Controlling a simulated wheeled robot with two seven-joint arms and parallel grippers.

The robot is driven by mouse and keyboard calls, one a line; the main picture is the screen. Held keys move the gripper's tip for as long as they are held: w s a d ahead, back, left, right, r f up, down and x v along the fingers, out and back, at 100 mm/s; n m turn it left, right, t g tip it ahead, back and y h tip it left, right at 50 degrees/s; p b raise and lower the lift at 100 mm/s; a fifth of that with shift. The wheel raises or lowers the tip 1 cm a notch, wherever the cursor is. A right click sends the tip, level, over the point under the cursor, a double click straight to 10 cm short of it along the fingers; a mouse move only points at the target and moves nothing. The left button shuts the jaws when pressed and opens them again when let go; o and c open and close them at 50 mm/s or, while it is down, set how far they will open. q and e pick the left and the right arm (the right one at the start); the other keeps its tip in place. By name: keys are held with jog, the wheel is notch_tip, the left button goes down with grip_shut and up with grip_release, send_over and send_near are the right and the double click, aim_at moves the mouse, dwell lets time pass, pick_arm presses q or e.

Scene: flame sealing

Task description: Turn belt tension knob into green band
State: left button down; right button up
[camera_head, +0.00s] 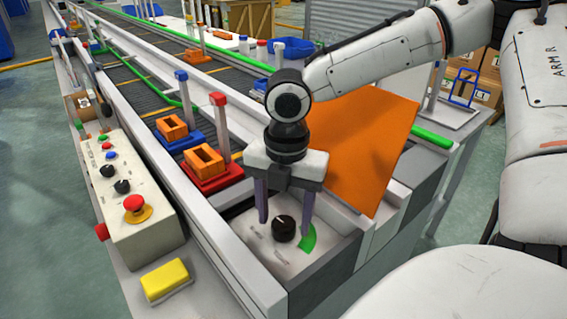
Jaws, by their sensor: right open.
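The black belt tension knob (284,228) sits on a light plate at the near end of the conveyor. A green band (307,238) is marked on the plate just right of the knob. A light pointer line on the knob's top is too small to read surely. My right gripper (284,218) points down over the plate, its two fingers apart on either side of the knob. I see a gap between each finger and the knob; whether the tips touch the plate is unclear. My left gripper is not in view.
A control box with a red emergency button (134,204) stands left of the conveyor. A yellow block (166,280) lies in front of it. Red and blue holders with orange blocks (204,160) stand on the belt. An orange sheet (365,145) slopes behind my right gripper.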

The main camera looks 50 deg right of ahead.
jog(key=shift+f, duration=0.6)
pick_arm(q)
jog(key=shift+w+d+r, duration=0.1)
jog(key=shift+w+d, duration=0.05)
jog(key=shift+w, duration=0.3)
pick_arm(e)
jog(key=c, duration=1.1)
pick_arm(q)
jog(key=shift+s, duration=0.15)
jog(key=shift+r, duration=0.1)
